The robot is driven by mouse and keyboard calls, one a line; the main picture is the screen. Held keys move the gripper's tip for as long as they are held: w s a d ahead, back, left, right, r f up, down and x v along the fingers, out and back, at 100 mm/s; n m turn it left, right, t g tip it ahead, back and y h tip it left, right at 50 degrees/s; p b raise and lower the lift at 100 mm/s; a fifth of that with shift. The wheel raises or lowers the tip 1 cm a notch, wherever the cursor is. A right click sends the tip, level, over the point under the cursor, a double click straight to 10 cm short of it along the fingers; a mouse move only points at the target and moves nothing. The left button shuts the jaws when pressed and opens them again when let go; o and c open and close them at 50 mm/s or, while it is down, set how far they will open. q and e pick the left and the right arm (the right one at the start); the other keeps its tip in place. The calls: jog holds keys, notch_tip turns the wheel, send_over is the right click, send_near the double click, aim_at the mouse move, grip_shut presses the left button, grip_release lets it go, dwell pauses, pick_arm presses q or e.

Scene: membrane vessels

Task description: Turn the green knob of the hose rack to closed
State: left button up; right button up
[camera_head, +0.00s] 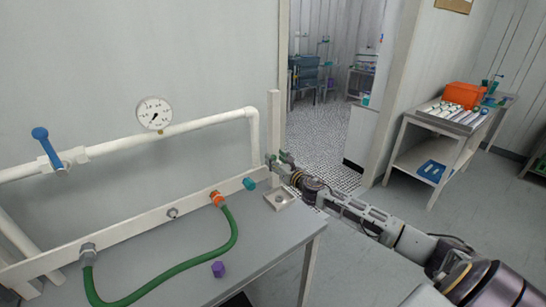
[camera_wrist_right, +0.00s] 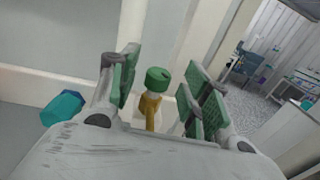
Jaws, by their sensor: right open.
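The green knob (camera_wrist_right: 157,79) shows in the right wrist view, on top of a brass-coloured valve stem (camera_wrist_right: 149,110). It has a small dark mark on its top. My right gripper (camera_wrist_right: 165,76) is open, with one green-padded finger on each side of the knob and gaps visible to both. In the head view my right gripper (camera_head: 279,161) is at the right end of the hose rack (camera_head: 150,217), beside the upright post (camera_head: 274,125); I cannot clearly make out the knob there. My left gripper is not in view.
The bench's right part is clear.

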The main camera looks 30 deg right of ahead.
jog(key=shift+w, duration=1.3)
jog(key=c, duration=1.1)
jog(key=shift+o, duration=0.2)
jog(key=shift+h+p, duration=0.4)
jog(key=shift+r+m+g+h+p, duration=0.1)
jog(key=shift+m+g+h+p, duration=0.2)
jog(key=shift+m+h+p, duration=1.35)
jog(key=shift+m+g+h, duration=0.7)
jog(key=shift+m+h, duration=0.45)
jog(key=shift+h, duration=1.1)
jog(key=shift+m+h, duration=0.3)
jog(key=shift+h, duration=0.1)
